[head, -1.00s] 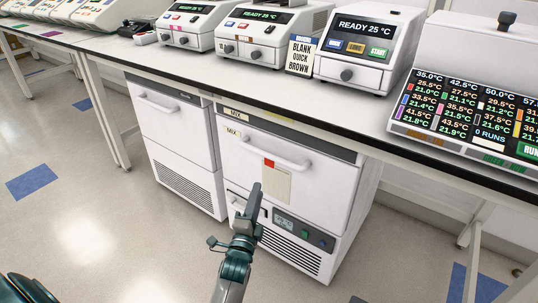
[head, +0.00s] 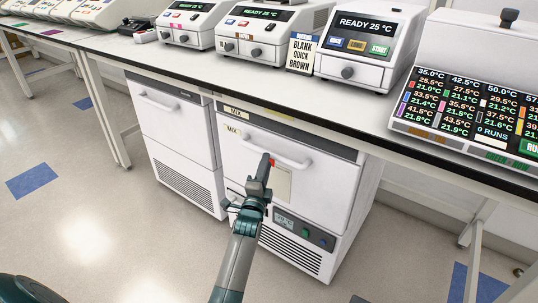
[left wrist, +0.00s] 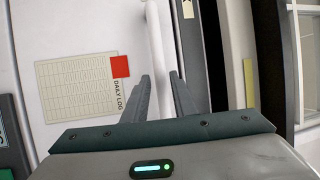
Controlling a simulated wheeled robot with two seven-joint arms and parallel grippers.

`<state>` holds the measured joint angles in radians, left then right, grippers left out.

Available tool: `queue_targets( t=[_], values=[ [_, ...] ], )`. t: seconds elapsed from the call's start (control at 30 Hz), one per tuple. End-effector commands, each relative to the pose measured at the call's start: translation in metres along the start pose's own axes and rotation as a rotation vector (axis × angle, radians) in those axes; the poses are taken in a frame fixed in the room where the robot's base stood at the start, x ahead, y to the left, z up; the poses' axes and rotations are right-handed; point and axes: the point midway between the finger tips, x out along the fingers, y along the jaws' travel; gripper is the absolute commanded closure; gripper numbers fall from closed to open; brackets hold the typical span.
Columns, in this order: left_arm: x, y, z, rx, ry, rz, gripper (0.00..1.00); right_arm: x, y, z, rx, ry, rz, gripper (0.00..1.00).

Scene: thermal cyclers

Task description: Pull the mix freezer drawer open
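The MIX freezer is the right one of two white units under the bench; its drawer front (head: 325,185) sits shut below a MIX label (head: 232,130). Its white bar handle (head: 292,162) also shows in the left wrist view (left wrist: 157,45). My left gripper (head: 265,160) is at the handle's left part. In the left wrist view its dark fingers (left wrist: 160,76) are open, one on each side of the bar, with a gap visible; I cannot tell if either touches. A daily log sheet (left wrist: 78,88) with a red corner is on the drawer front. My right gripper is not in view.
A second white freezer (head: 180,125) stands close on the left. The bench edge (head: 300,118) overhangs both units, with thermal cyclers (head: 365,50) on top. The floor (head: 95,230) in front is clear.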

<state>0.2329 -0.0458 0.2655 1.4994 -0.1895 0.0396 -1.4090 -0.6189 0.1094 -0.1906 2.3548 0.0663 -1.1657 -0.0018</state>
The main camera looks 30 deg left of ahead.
Motion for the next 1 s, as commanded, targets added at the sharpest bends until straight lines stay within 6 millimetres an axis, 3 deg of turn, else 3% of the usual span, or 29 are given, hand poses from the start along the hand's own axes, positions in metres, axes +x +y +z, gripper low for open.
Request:
queue_targets(
  t=[0.1, 0.3, 0.77, 0.8, 0.9, 1.0],
  values=[
    [0.021, 0.0, 0.0, 0.001, 0.0, -0.001, 0.75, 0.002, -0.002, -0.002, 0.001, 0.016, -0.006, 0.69],
    [0.045, 0.001, 0.0, 0.001, 0.0, 0.0, 0.75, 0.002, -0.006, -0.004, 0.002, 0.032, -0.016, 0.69],
    [0.055, 0.0, 0.0, 0.001, 0.0, 0.0, 0.75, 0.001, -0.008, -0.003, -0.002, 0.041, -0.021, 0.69],
    [0.055, 0.0, 0.0, 0.001, 0.0, 0.0, 0.78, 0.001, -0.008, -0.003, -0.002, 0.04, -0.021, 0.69],
    [0.055, 0.0, 0.0, 0.001, 0.0, 0.0, 1.0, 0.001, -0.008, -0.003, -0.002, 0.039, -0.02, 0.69],
    [0.055, 0.0, 0.0, 0.001, 0.0, 0.0, 1.0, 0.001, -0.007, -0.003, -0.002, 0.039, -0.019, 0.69]
  ],
)
